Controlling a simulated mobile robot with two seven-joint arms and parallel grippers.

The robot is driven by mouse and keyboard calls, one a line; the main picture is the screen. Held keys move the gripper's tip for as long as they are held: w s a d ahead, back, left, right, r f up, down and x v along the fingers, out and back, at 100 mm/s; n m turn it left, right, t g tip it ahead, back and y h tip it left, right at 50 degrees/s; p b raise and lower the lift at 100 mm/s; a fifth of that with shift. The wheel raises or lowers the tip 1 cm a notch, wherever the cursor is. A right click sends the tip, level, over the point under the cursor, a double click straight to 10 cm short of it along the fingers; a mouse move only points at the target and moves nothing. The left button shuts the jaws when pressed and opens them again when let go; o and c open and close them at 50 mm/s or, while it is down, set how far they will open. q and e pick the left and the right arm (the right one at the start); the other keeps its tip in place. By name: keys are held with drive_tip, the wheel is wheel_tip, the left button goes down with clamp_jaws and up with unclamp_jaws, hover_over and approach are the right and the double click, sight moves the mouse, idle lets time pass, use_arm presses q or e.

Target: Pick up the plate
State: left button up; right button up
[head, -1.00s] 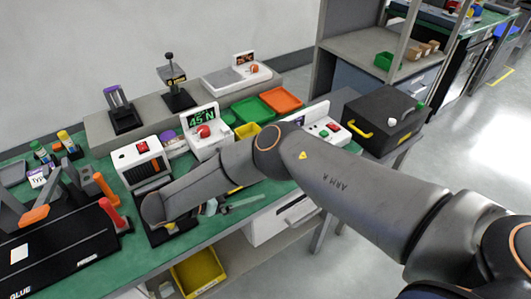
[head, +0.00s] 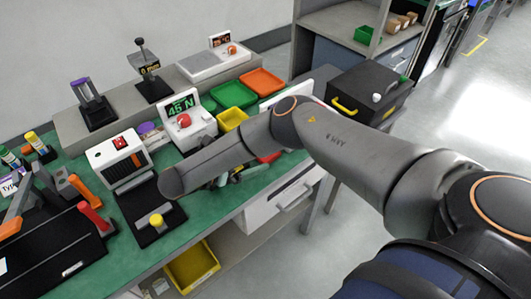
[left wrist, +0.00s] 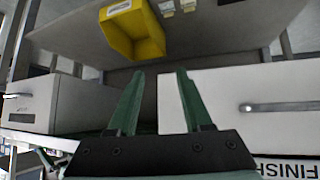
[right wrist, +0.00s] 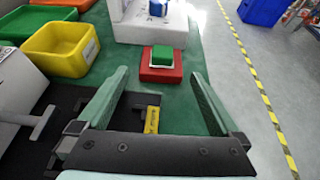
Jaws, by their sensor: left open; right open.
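I cannot tell for certain which thing is the plate. In the right wrist view a red block (right wrist: 161,74) with a green-topped piece (right wrist: 162,54) lies on the green bench ahead of my right gripper (right wrist: 160,72). That gripper is open. A small yellow piece (right wrist: 152,119) shows between its fingers, at the edge of a black surface; I see no grip on it. In the head view my right forearm hides most of this gripper; part of the red block (head: 269,157) shows beside it. My left gripper (left wrist: 155,72) is open and empty in the left wrist view, near the cabinet.
A yellow bin (head: 232,119), green tray (head: 233,94) and orange tray (head: 262,81) stand behind my right arm. A black base (head: 135,205) with a yellow knob lies left. A force display (head: 181,107) stands behind. A lower yellow bin (left wrist: 132,30) and white cabinet (left wrist: 240,95) are near my left gripper.

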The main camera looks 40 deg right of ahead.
sight(257, 162)
drive_tip(key=x, duration=0.3)
drive_tip(key=shift+s+b, duration=0.15)
drive_tip(key=shift+b, duration=0.25)
drive_tip(key=shift+d, duration=0.45)
drive_tip(key=c, duration=1.2)
